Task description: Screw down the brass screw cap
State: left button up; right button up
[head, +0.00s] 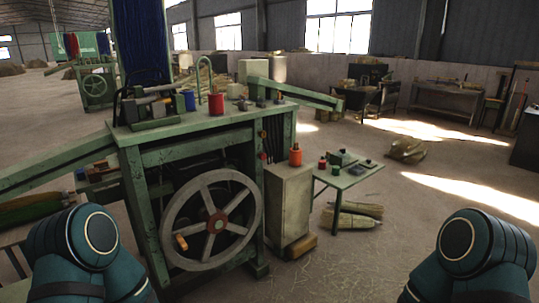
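No brass screw cap can be made out for sure at this size. An orange-red can (295,157) with a small narrow top stands upright on a pale cabinet at the right side of the green winding machine (130,140). A red can (216,104), also with a small top, stands on the machine's green tabletop. I cannot tell whether either top is the brass cap. Only the teal links of my two arms show, at the bottom left and bottom right. Both grippers are out of view.
A large grey spoked wheel (169,229) with an orange handle is on the machine's front. A small green side table (345,182) holds small items. Broom heads (352,220) lie on the floor below it. Open floor lies at the right, before a bench (447,99).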

aim_at(262, 134)
jog(key=i+l+u, duration=0.1)
jog(key=l, duration=0.15)
jog(key=i+l+u, duration=0.1)
jog(key=l, duration=0.2)
jog(key=i+l+u, duration=0.15)
jog(key=l, duration=0.15)
jog(key=i+l+u, duration=0.1)
jog(key=i+l, duration=0.3)
jog(key=i+l+u, duration=0.1)
jog(key=i+l, duration=0.3)
jog(key=i+l+u, duration=0.1)
jog(key=i+l, duration=0.25)
jog(key=l, duration=0.25)
